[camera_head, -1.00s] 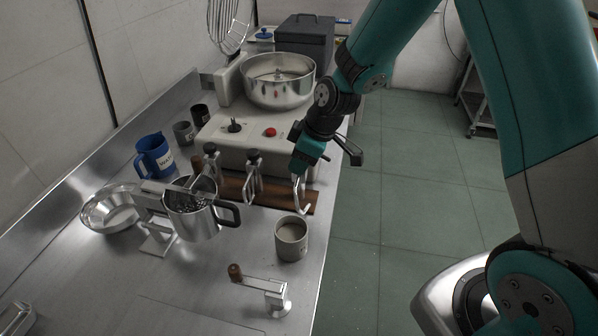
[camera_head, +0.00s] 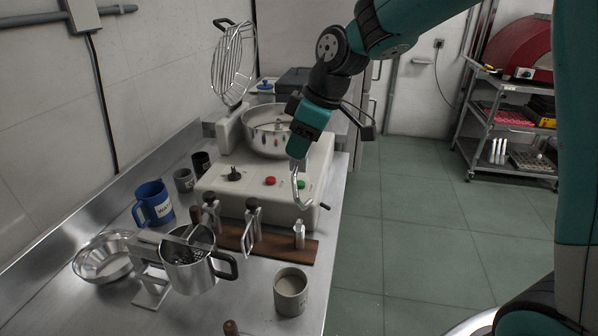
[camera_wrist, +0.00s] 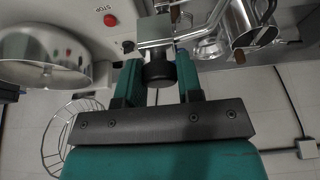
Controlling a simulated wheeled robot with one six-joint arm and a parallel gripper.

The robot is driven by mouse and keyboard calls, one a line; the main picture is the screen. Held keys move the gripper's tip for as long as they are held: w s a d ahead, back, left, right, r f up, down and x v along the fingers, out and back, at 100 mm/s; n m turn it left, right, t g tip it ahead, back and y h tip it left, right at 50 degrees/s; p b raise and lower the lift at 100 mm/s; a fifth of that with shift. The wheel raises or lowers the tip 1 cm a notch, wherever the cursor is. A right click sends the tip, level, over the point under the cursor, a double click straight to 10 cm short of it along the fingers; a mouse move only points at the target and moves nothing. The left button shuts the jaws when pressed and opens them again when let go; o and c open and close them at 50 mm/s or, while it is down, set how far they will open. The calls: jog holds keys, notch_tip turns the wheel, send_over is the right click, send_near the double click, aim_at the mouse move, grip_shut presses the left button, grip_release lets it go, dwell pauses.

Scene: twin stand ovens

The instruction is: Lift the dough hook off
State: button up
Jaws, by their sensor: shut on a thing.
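The dough hook (camera_head: 301,192) is a shiny metal J-shaped hook. It hangs from my gripper (camera_head: 297,156), its curved end in front of the mixer's body. My gripper is shut on its upper end; in the wrist view a black round cap (camera_wrist: 160,74) sits between the two fingers. The wooden rack board (camera_head: 275,246) lies below on the steel counter. A short metal peg (camera_head: 299,235) stands bare at its right end, apart from the hook. Another attachment, a flat metal loop with a dark top (camera_head: 251,225), stands on the board to the left.
The mixer (camera_head: 220,182) with a steel bowl (camera_head: 262,140) and wire guard (camera_head: 233,62) stands behind. A blue jug (camera_head: 153,203), a steel pot (camera_head: 187,272) and a grey cup (camera_head: 290,291) are on the counter. Open floor lies to the right.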

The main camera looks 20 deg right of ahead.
notch_tip(320, 180, up, 4)
jog(key=shift+f, duration=0.1)
jog(key=shift+r+p, duration=2.15)
jog(key=shift+r, duration=0.15)
